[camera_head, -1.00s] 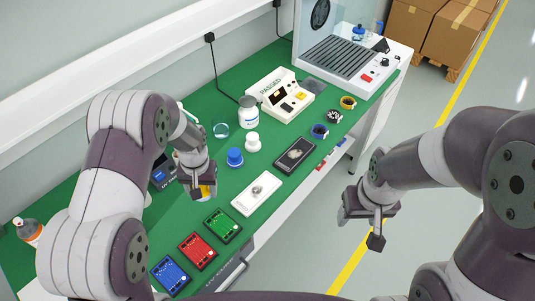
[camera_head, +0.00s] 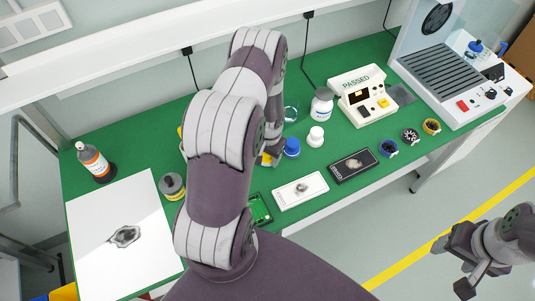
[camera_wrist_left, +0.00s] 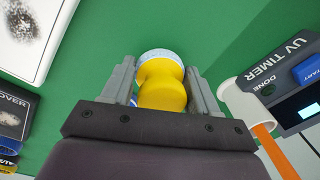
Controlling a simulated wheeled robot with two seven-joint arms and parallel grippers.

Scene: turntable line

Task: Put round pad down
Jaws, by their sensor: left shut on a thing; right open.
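My left gripper (camera_wrist_left: 160,95) is shut on the round pad (camera_wrist_left: 162,90), a yellow waisted grip with a pale blue-white round rim at its far end. Green bench top shows around it in the left wrist view; I cannot tell whether the pad touches it. My right gripper (camera_head: 468,268) is open and empty, off the bench at the lower right.
A white plate (camera_head: 300,189) and dark plate (camera_head: 353,165) lie near the front edge. A UV timer (camera_wrist_left: 300,85) is at right in the wrist view. A white sheet (camera_head: 100,215) lies at left.

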